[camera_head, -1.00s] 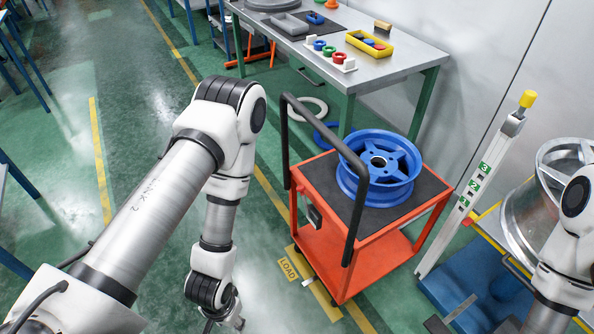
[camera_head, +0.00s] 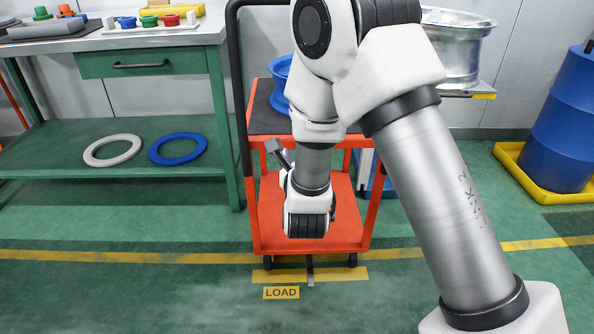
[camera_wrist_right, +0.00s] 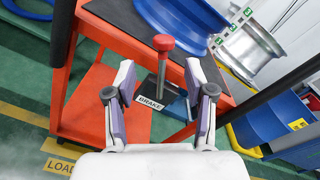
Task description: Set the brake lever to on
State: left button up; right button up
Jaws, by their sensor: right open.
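The brake lever, with a red knob (camera_wrist_right: 163,43) on a dark stem, shows in the right wrist view beside the orange cart (camera_wrist_right: 97,95). A white plate marked BRAKE (camera_wrist_right: 150,103) is near its lower end. My right gripper (camera_wrist_right: 159,72) is open, one finger to each side of the lever in the picture. The knob shows beyond the fingertips, and I cannot tell whether the fingers touch the stem. In the head view my right arm hides the lever and part of the cart (camera_head: 262,215). My left gripper is out of view.
A blue wheel (camera_head: 281,84) sits on the cart, and the cart's dark handle (camera_head: 240,100) rises at its left. A green workbench (camera_head: 150,65) stands left. A blue drum (camera_head: 562,125) is at the right. The floor in front is clear around the LOAD mark (camera_head: 281,293).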

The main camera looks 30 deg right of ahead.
jog(key=shift+m, duration=0.6)
jog(key=x, duration=0.2)
jog(key=b+x, duration=0.1)
jog(key=x, duration=0.4)
jog(key=shift+w+d+r, duration=0.2)
jog(key=shift+w+r, duration=0.15)
jog(key=shift+r, duration=0.05)
jog(key=shift+c, duration=0.3)
grip_shut()
